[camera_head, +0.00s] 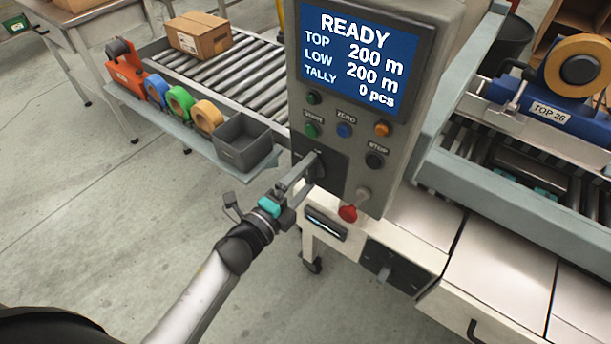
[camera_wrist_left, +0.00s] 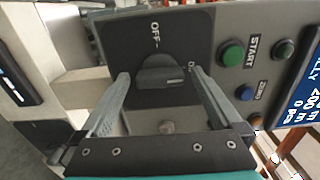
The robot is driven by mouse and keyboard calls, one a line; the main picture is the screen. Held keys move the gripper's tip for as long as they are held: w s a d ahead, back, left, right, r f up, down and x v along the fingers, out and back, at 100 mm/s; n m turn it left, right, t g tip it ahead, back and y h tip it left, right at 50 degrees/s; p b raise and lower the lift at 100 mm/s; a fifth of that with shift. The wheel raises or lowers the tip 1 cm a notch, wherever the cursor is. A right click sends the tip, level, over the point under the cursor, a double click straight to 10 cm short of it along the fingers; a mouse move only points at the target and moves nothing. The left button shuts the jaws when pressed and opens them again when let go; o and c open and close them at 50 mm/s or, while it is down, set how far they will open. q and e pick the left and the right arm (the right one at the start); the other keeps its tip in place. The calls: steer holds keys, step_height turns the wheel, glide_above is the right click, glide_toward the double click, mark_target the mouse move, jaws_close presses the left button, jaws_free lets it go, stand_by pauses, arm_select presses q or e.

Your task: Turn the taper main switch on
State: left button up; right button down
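The main switch is a black rotary knob (camera_wrist_left: 160,77) on a dark plate (camera_wrist_left: 115,35) marked OFF, low on the control panel's left side. In the wrist view the knob's grip bar lies crosswise, its right end toward a second label mostly hidden by a finger. OFF is above it. In the head view the plate (camera_head: 335,178) is partly behind my left gripper (camera_head: 312,167). The gripper is open, its fingers (camera_wrist_left: 157,72) on either side of the knob with gaps visible; whether a finger touches it I cannot tell. My right gripper is out of view.
The lit screen (camera_head: 360,55) reads READY. Green START (camera_head: 311,130), blue ZERO (camera_head: 344,130) and black STOP (camera_head: 375,160) buttons are above; a red knob (camera_head: 348,213) sits lower right. A grey bin (camera_head: 243,142) and tape rolls line the shelf at left. Open floor lies left.

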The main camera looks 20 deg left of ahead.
arm_select(q)
steer(key=v, duration=1.5)
steer(key=shift+s, duration=0.15)
steer(key=s+a+f+n+g+y, duration=0.15)
steer(key=f+n, duration=0.25)
steer(key=f, duration=0.5)
steer(key=s+f+n+g+y, duration=0.2)
steer(key=s+f+n+g, duration=0.15)
steer(key=f, duration=0.45)
steer(key=s+f+n+g+y, duration=0.2)
steer(key=f+n, duration=0.3)
steer(key=f, duration=0.4)
steer(key=s+f+n+g, duration=0.3)
steer(key=s+f, duration=0.3)
steer(key=s, duration=0.3)
steer(key=s+f+n+g, duration=0.4)
steer(key=s+f+g, duration=0.2)
steer(key=s, duration=0.3)
steer(key=shift+s+d+f+y, duration=0.15)
steer(key=shift+s+f+y, duration=0.2)
steer(key=shift+f, duration=0.45)
